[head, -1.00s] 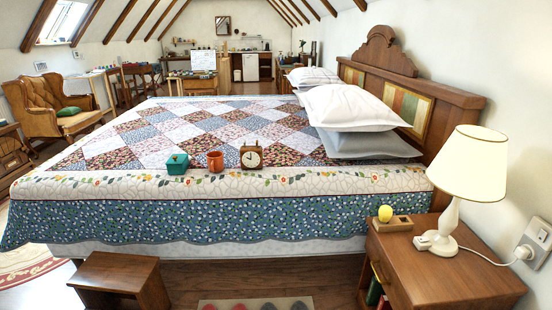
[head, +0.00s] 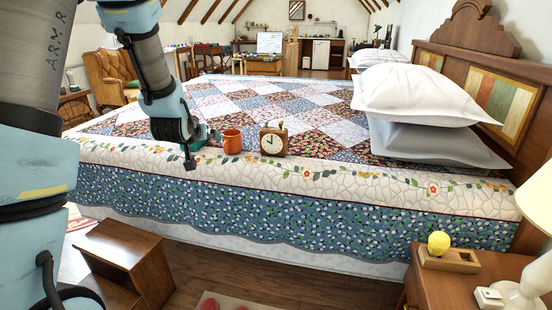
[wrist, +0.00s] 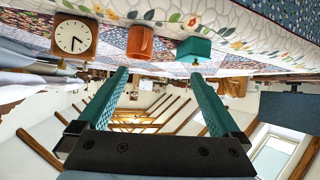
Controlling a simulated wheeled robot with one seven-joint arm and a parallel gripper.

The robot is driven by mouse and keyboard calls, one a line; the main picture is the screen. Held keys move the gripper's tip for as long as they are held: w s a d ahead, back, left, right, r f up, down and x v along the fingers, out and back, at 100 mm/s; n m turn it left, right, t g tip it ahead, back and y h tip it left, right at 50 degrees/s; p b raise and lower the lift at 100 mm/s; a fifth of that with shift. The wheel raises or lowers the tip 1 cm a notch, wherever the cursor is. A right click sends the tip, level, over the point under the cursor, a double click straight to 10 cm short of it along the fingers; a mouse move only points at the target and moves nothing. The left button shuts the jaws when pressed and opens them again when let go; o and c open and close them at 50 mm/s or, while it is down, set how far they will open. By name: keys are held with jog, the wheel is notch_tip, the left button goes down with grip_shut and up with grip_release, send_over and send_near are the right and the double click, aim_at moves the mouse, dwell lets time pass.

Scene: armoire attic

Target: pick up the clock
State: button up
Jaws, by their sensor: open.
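The clock (head: 273,140) is a small brown wooden block with a round cream face, upright on the near part of the bed quilt. It also shows in the wrist view (wrist: 74,37), upside down at the upper left. My gripper (wrist: 160,75) is open and empty, with teal fingers spread apart. In the head view my gripper (head: 200,145) is left of the clock, apart from it. An orange mug (head: 232,141) stands just left of the clock. A teal box (wrist: 194,48) shows beside the mug in the wrist view; my gripper mostly covers that spot in the head view.
White and grey pillows (head: 414,95) lie right of the clock. A nightstand (head: 440,288) with a lamp and a yellow ball-topped item (head: 439,244) is at the lower right. A wooden step stool (head: 122,250) stands before the bed. The quilt behind the clock is clear.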

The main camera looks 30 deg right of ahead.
jog(key=d+f+m+t+h+b, duration=0.2)
jog(key=d+f+h+b, duration=0.15)
jog(key=d, duration=0.85)
jog(key=m+h+b, duration=0.1)
jog(key=m+h, duration=0.1)
jog(key=h, duration=0.2)
send_near(273, 130)
jog(key=shift+r+p+x, duration=0.25)
jog(key=shift+r+x, duration=0.05)
jog(key=shift+x, duration=1.35)
jog(key=shift+r+p+x, duration=0.2)
jog(key=shift+r+x, duration=0.1)
jog(key=shift+x, duration=1.35)
jog(key=shift+r+p+x, duration=0.25)
jog(key=shift+r+x, duration=0.05)
jog(key=shift+x, duration=1.35)
grip_shut()
jog(key=shift+w+r, duration=0.1)
